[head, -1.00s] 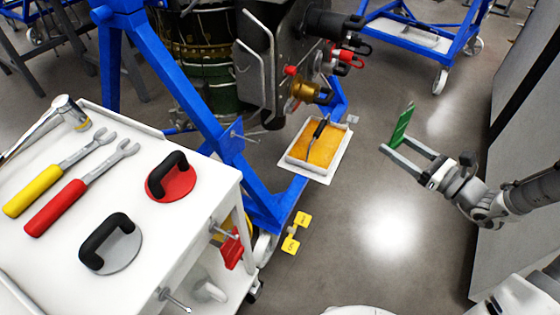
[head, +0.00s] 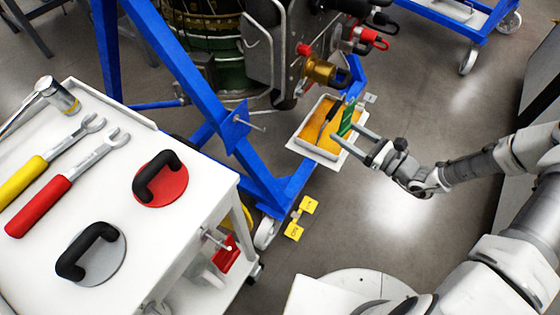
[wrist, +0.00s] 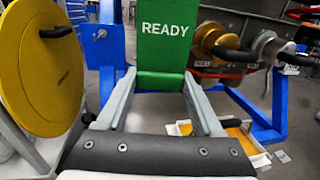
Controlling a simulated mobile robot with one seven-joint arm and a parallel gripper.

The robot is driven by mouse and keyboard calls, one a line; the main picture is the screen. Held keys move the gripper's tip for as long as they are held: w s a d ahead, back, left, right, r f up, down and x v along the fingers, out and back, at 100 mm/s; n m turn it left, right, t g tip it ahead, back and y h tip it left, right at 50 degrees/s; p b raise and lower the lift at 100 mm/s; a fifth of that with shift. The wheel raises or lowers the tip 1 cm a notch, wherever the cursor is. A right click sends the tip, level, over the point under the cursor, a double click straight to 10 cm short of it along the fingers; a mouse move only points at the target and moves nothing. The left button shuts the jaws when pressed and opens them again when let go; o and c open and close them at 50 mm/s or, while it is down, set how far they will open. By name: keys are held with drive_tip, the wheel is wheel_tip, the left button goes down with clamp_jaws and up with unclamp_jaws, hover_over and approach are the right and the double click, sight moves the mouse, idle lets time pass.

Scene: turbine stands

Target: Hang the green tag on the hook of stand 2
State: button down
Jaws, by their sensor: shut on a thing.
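The green tag (head: 347,117) is upright in the jaws of my gripper (head: 349,134). In the wrist view the tag (wrist: 165,40) reads READY, and my gripper (wrist: 163,78) is shut on its lower end. In the head view they overlap the drip tray beside the blue stand (head: 215,105). A blue plate with a thin pale peg (head: 249,123), perhaps the hook, sticks out from this stand, left of and apart from the tag. A similar peg (wrist: 101,34) shows left of the tag in the wrist view. I cannot read a stand number.
An engine with a brass fitting (head: 322,71) hangs in the stand. The orange-filled tray (head: 318,150) lies below. A white cart (head: 110,215) with tools stands at left. A yellow disc (wrist: 35,75) is close at left in the wrist view. Grey floor is open at right.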

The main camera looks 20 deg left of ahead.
drive_tip(key=s+a+f+g, duration=0.1)
drive_tip(key=s+a+f, duration=0.1)
drive_tip(key=a, duration=0.5)
drive_tip(key=s+a+f+n+g, duration=0.1)
drive_tip(key=s+a+f, duration=0.1)
drive_tip(key=a+f, duration=0.3)
drive_tip(key=s+a+f+n+g+y, duration=0.1)
drive_tip(key=s+a+f, duration=0.2)
drive_tip(key=a, duration=0.5)
drive_tip(key=shift+a+f, duration=0.3)
drive_tip(key=shift+f, duration=0.25)
drive_tip(key=shift+w+a+p, duration=0.1)
drive_tip(key=shift+a+p, duration=0.25)
drive_tip(key=shift+a, duration=0.25)
unclamp_jaws()
drive_tip(key=shift+d, duration=0.1)
drive_tip(key=p+v, duration=0.1)
drive_tip(key=v, duration=0.5)
drive_tip(key=shift+d+p, duration=0.4)
idle(0.3)
idle(0.5)
